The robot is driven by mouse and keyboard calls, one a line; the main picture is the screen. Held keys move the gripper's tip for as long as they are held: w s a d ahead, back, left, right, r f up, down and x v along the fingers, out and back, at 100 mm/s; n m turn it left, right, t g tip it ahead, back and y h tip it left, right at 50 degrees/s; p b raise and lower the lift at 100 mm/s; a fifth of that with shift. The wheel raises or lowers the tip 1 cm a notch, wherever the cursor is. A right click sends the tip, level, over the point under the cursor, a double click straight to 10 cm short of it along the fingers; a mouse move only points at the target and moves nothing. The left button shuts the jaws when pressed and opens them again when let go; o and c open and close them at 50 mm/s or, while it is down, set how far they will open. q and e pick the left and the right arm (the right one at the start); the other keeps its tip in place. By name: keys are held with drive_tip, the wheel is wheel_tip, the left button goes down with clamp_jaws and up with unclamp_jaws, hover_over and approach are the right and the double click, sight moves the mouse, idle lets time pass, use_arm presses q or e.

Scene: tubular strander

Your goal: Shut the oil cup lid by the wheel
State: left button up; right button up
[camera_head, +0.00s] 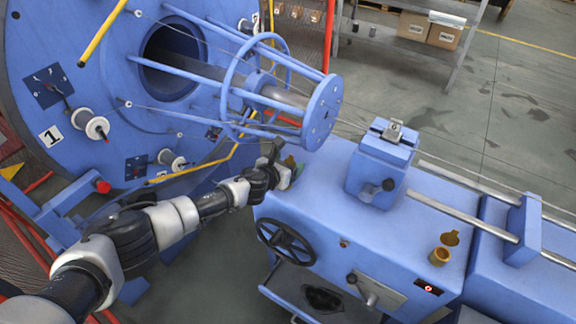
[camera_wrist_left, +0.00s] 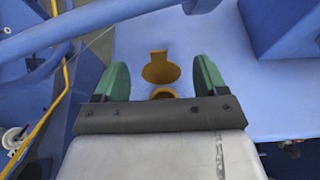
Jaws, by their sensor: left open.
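In the left wrist view, a brass oil cup (camera_wrist_left: 163,92) sits on the blue machine top with its round tabbed lid (camera_wrist_left: 160,70) swung open beyond it. My left gripper (camera_wrist_left: 162,85) is open, with one green finger on each side of the cup and lid. The gripper's body hides the near part of the cup. I see no clear contact. In the head view, my left gripper (camera_head: 292,168) is at the left end of the machine top, above the black handwheel (camera_head: 286,242), and mostly hides this cup. My right gripper is not in view.
A second brass oil cup (camera_head: 439,257) with an open lid (camera_head: 451,239) stands farther right, near a red-lit switch (camera_head: 429,288). A blue clamp block (camera_head: 382,165) stands on the machine top. The blue strander cage (camera_head: 262,90) hangs close above my left gripper.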

use_arm(q)
drive_tip(key=shift+w+d+f, duration=0.1)
drive_tip(key=shift+w+d, duration=0.1)
drive_tip(key=shift+w, duration=0.05)
